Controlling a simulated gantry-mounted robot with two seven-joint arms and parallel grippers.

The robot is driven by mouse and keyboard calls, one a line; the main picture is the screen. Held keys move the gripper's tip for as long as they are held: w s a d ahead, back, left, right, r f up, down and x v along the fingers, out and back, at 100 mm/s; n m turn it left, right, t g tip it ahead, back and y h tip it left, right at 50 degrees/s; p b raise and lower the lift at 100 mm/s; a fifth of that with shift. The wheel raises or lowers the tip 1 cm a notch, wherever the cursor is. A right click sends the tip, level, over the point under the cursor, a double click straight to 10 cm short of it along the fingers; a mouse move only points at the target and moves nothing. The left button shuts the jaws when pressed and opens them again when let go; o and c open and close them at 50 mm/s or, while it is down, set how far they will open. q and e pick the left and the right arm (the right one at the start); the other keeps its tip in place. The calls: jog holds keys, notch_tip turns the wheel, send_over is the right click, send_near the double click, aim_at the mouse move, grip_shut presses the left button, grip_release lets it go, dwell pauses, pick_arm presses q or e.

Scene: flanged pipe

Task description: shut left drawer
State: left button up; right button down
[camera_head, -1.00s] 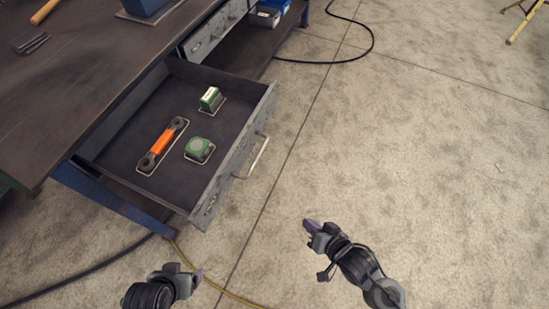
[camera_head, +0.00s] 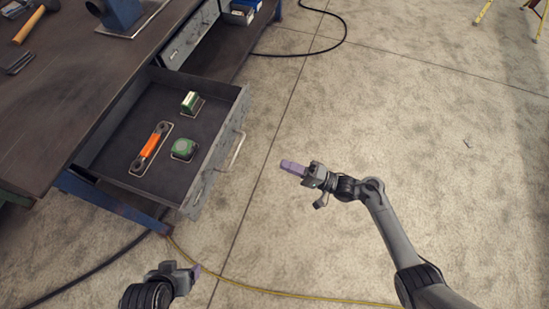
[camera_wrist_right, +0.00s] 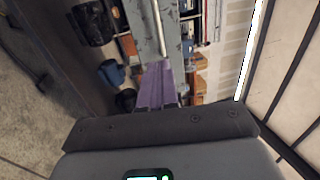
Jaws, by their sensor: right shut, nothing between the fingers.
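The left drawer (camera_head: 216,155) stands pulled out from under the workbench, its grey front and bar handle (camera_head: 236,152) facing right in the head view. Inside lie an orange-handled tool (camera_head: 151,147), a green tape measure (camera_head: 183,149) and a small green-and-white item (camera_head: 191,102). My right gripper (camera_head: 292,168) is shut and empty, to the right of the handle and apart from it. Its purple fingers (camera_wrist_right: 155,87) are together in the right wrist view. My left gripper (camera_head: 194,271) is at the bottom, below the drawer in the picture; its finger gap cannot be made out.
The dark workbench top (camera_head: 60,95) carries a hammer (camera_head: 33,22) and a blue vise-like piece (camera_head: 122,14). A second drawer front (camera_head: 190,38) lies further back. A black cable (camera_head: 335,45) and a yellow cable (camera_head: 275,292) lie on the floor.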

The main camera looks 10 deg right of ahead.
jog(key=b+x, duration=0.3)
jog(key=x, duration=1)
jog(key=shift+b, duration=0.4)
jog(key=shift+a, duration=0.15)
